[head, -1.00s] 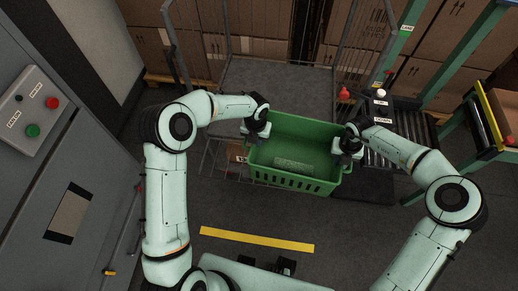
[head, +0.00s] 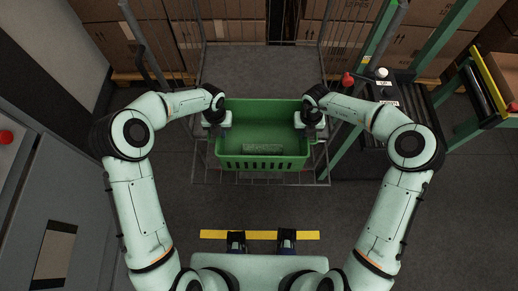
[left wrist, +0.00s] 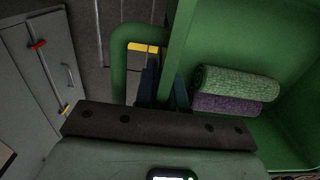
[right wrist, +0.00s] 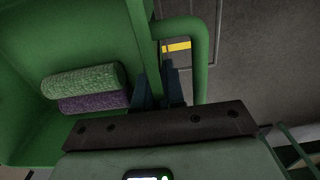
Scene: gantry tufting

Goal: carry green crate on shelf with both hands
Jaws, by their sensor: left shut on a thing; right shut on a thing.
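The green crate (head: 262,163) hangs level between my two grippers in the middle of the head view. My left gripper (head: 222,124) is shut on its left handle, which shows as a green loop in the left wrist view (left wrist: 128,62). My right gripper (head: 308,121) is shut on its right handle, seen in the right wrist view (right wrist: 198,60). A green speckled roll (left wrist: 238,82) and a purple roll (left wrist: 228,105) lie inside the crate. A wire-sided rack with a grey deck (head: 260,70) stands beyond the crate; its deck looks empty.
Cardboard boxes (head: 130,45) stand behind the rack. A grey cabinet (head: 75,210) is at left.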

